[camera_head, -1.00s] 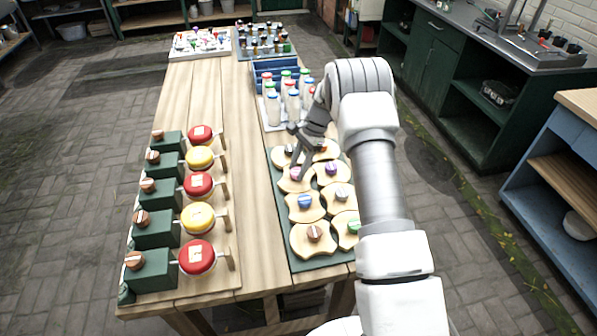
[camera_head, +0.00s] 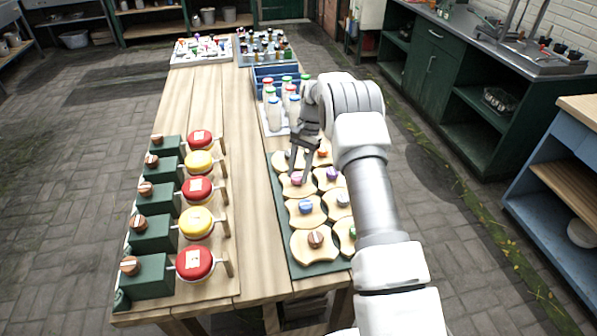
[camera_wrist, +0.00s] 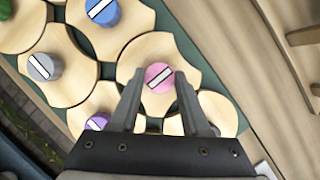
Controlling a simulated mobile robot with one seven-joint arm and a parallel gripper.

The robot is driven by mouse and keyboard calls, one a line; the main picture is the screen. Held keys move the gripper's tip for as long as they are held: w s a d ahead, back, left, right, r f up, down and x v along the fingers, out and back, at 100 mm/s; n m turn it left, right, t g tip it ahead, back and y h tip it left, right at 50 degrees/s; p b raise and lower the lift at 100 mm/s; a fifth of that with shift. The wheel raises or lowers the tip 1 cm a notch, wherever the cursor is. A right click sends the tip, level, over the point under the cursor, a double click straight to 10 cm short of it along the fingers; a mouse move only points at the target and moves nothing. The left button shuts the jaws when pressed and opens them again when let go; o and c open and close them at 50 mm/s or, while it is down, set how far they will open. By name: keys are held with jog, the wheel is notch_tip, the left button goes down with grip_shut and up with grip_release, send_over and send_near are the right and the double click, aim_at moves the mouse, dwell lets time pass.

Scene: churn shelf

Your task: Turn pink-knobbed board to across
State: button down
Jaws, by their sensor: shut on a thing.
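The pink-knobbed board (camera_head: 288,190) is a pale wooden piece with curved-in sides on the green base at the table's right side. Its pink knob (camera_wrist: 158,77) has a white bar that rises to the right in the wrist view. My gripper (camera_wrist: 160,84) is shut on this knob, one finger on each side. The board (camera_wrist: 150,48) shows around and beyond the fingers. In the head view my gripper (camera_head: 297,170) comes down on the knob from behind and hides part of it.
Neighbouring boards sit close around, with blue (camera_head: 306,207), purple (camera_head: 333,174), grey (camera_head: 343,199) and copper (camera_head: 315,239) knobs. White bottles (camera_head: 274,115) stand behind my gripper. Red and yellow discs (camera_head: 195,188) line the left; bare wood lies between.

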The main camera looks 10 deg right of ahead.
jog(key=shift+c, duration=1.9)
grip_release()
jog(key=p+v, duration=1)
jog(key=v, duration=0.7)
jog(key=shift+r, duration=0.15)
jog(key=shift+d+p, duration=0.15)
jog(key=shift+p, duration=0.35)
